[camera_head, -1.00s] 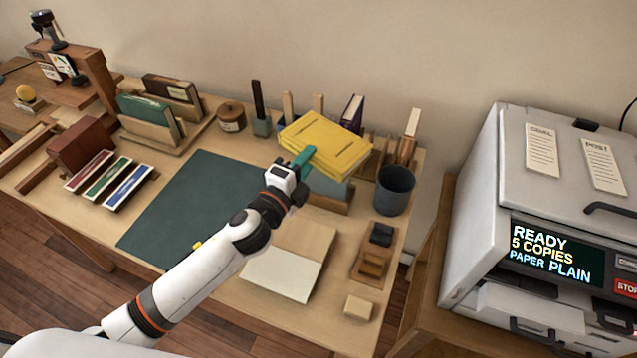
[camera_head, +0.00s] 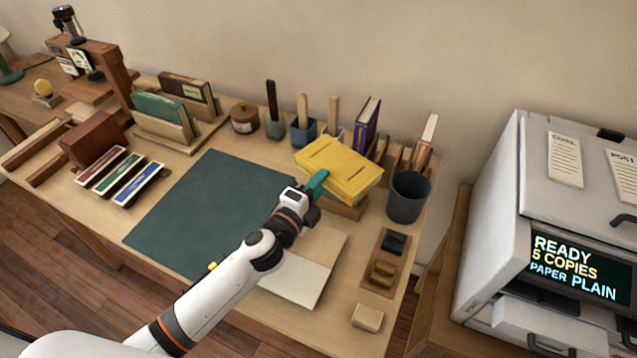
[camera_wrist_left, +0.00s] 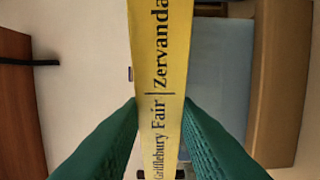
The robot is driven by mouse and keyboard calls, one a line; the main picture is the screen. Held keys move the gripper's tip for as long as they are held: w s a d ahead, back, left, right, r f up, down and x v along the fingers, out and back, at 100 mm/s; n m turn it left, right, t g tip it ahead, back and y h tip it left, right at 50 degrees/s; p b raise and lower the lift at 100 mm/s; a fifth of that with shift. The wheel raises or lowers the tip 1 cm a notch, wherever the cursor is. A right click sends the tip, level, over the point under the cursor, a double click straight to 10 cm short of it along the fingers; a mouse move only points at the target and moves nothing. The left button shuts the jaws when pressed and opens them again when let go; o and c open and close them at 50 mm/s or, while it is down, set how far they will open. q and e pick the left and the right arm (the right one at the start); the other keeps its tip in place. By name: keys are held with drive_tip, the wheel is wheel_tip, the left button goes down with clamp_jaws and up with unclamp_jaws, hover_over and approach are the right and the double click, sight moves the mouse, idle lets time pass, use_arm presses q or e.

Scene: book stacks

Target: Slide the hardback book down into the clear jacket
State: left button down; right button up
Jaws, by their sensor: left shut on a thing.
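The yellow hardback book (camera_head: 342,166) is gripped by my left gripper (camera_head: 317,186), whose green fingers close on its near edge. In the head view it is held above the desk, over a wooden stand (camera_head: 345,209). The jacket is not clearly visible, and the book hides much of the stand. My right gripper is not in view.
A grey cup (camera_head: 408,197) stands close to the book's right. Wooden-handled tools (camera_head: 302,110) and a purple book (camera_head: 366,125) stand behind it. A dark green mat (camera_head: 215,205) is clear on the left. A wooden tray (camera_head: 386,258) and a printer (camera_head: 540,240) are at right.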

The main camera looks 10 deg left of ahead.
use_arm(q)
drive_tip(key=shift+f, duration=0.25)
drive_tip(key=c, duration=1.1)
unclamp_jaws()
drive_tip(key=v, duration=0.7)
drive_tip(key=r+b+v, duration=0.1)
drive_tip(key=v, duration=0.3)
drive_tip(key=shift+a, duration=0.1)
drive_tip(key=shift+s+a+r, duration=0.15)
drive_tip(key=shift+s, duration=0.35)
